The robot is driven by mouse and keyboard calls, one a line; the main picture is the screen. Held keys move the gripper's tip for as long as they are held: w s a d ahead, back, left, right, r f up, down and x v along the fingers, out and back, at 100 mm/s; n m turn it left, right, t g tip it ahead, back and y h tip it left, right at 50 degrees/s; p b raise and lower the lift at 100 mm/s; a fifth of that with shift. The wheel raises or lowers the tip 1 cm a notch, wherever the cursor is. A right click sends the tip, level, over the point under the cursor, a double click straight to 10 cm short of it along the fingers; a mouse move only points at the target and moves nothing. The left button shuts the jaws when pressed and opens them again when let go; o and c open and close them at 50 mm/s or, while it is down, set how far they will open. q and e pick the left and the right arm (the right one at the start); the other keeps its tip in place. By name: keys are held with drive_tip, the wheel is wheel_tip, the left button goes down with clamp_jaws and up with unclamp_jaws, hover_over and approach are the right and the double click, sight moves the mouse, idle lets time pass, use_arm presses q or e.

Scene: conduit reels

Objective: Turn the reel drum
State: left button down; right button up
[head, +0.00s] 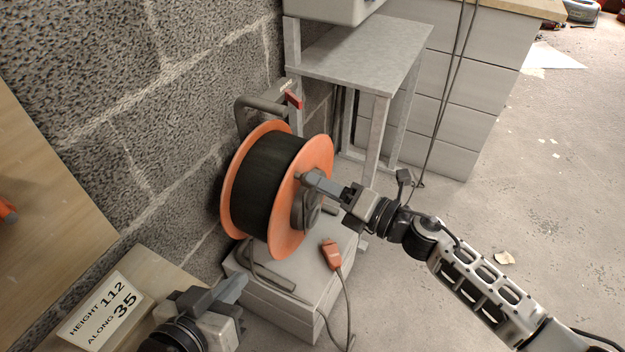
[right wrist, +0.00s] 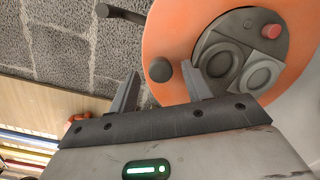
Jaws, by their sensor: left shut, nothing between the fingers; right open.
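The reel drum (head: 234,188) has orange flanges and black cable wound between them. It stands upright in a grey tube frame on a pale block. My right gripper (head: 303,178) is at the drum's right-hand face. In the right wrist view, its open fingers (right wrist: 160,73) point at the orange face, with a dark round knob (right wrist: 160,70) showing in the gap between them. I cannot tell whether they touch it. The grey hub there has round sockets (right wrist: 225,62) and a red button (right wrist: 270,31). My left gripper (head: 238,286) is shut and empty at lower left, apart from the drum.
A rough block wall (head: 190,120) stands behind the drum. A grey stand (head: 365,48) and drawers are behind right. A sign (head: 103,311) lies at lower left. Floor at right is mostly clear.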

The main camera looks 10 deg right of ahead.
sight(291, 192)
drive_tip(key=x, duration=0.2)
drive_tip(key=shift+w+a, duration=0.25)
drive_tip(key=shift+a, duration=0.05)
drive_tip(key=shift+w+a, duration=0.1)
drive_tip(key=shift+c, duration=0.3)
clamp_jaws()
drive_tip(key=shift+r, duration=0.1)
